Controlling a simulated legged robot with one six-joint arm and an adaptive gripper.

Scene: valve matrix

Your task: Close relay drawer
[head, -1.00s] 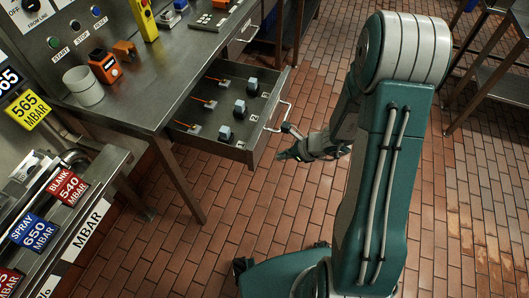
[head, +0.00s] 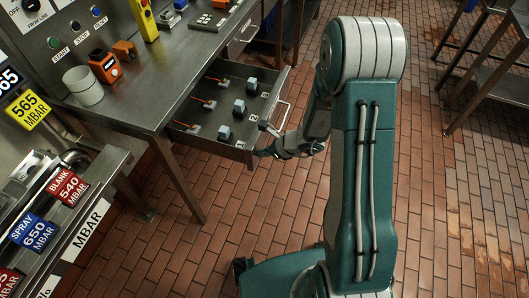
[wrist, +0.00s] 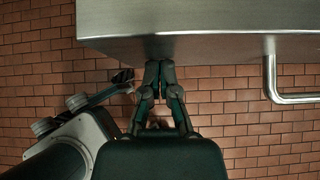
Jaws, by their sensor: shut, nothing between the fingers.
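The relay drawer (head: 212,147) is a grey metal drawer that stands pulled out from under the steel bench in the head view. Several small relays with grey tops and some orange-tipped pieces sit inside it. Its front panel spans the top of the wrist view (wrist: 210,22), with the bar handle (wrist: 286,96) to the right; the handle (head: 286,112) also shows in the head view. My gripper (head: 262,151) is shut and empty, at the near end of the drawer front. In the wrist view its fingertips (wrist: 160,64) meet the panel's lower edge, left of the handle; I cannot tell whether they touch.
The bench top (head: 150,95) carries a white cup (head: 83,86) and an orange device (head: 105,66). A bench leg (head: 180,178) stands left of the drawer. A metal shelf rack (head: 490,70) is at the right.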

